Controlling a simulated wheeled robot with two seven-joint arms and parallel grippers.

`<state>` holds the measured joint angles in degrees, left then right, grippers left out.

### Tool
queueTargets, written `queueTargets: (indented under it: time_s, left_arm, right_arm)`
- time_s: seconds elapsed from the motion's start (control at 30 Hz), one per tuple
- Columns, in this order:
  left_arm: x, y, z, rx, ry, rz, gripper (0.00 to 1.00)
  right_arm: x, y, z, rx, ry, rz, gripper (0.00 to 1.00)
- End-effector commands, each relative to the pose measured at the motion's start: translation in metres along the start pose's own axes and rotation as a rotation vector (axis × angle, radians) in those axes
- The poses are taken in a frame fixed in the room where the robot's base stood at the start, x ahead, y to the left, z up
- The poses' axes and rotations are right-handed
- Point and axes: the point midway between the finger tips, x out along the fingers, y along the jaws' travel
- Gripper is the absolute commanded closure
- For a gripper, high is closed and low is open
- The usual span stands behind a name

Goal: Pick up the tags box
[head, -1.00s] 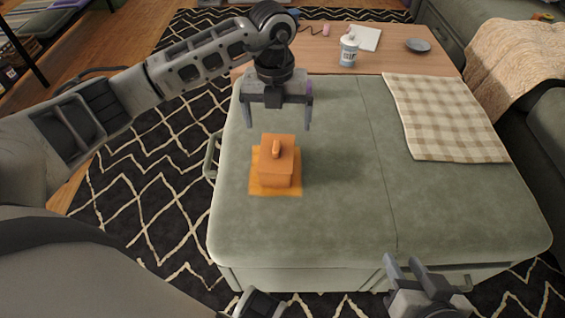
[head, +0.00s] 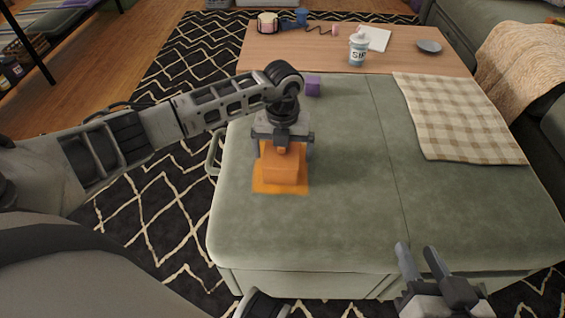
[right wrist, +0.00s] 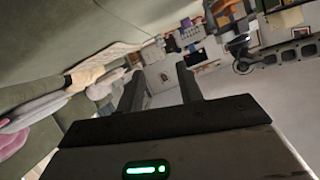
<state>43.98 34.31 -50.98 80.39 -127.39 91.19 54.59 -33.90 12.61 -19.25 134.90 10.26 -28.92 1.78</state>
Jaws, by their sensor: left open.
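An orange box with a raised grip on its lid, which I take for the tags box (head: 281,176), stands on a flat orange mat (head: 260,187) on the green ottoman. My left gripper (head: 283,156) points down directly over the box, with its fingers on either side of the box's upper part. It is open; whether the fingers touch the box cannot be told. My right gripper (head: 420,262) is apart from the box, at the front edge of the ottoman. Its two fingers are spread with nothing between them, as the right wrist view (right wrist: 160,90) also shows.
The green ottoman (head: 350,210) is mostly clear around the box. A small purple cube (head: 313,86) lies behind my left gripper. A checkered cloth (head: 455,115) covers the back right.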

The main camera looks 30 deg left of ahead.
Motion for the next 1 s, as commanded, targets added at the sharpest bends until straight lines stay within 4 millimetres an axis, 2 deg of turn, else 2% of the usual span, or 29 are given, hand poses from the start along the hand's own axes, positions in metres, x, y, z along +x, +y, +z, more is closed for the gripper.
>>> queueTargets:
  time_s: [0.03,0.1,0.37,0.53,0.87,1.0]
  left_arm:
    - [0.009,0.0,-0.001,0.0,0.002,0.001,0.02]
    - [0.014,0.0,-0.001,0.001,0.002,0.0,0.02]
    - [0.015,0.0,-0.001,0.002,0.001,-0.001,0.02]
    - [0.015,0.0,-0.001,0.002,0.001,-0.001,0.46]
    - [0.013,0.0,-0.001,0.001,0.0,-0.001,0.46]
    - [0.004,0.0,0.0,0.001,-0.002,0.0,0.46]
  right_arm:
    - [-0.001,-0.002,-0.002,-0.001,0.017,-0.009,0.64]
    - [-0.003,-0.004,-0.007,0.0,0.035,-0.016,0.64]
    - [-0.006,-0.006,-0.006,0.005,0.033,-0.018,0.64]
    - [-0.005,-0.006,-0.005,0.006,0.029,-0.017,0.64]
    - [-0.005,-0.005,-0.005,0.004,0.026,-0.016,0.64]
    - [-0.005,-0.005,-0.008,-0.002,0.022,-0.013,0.64]
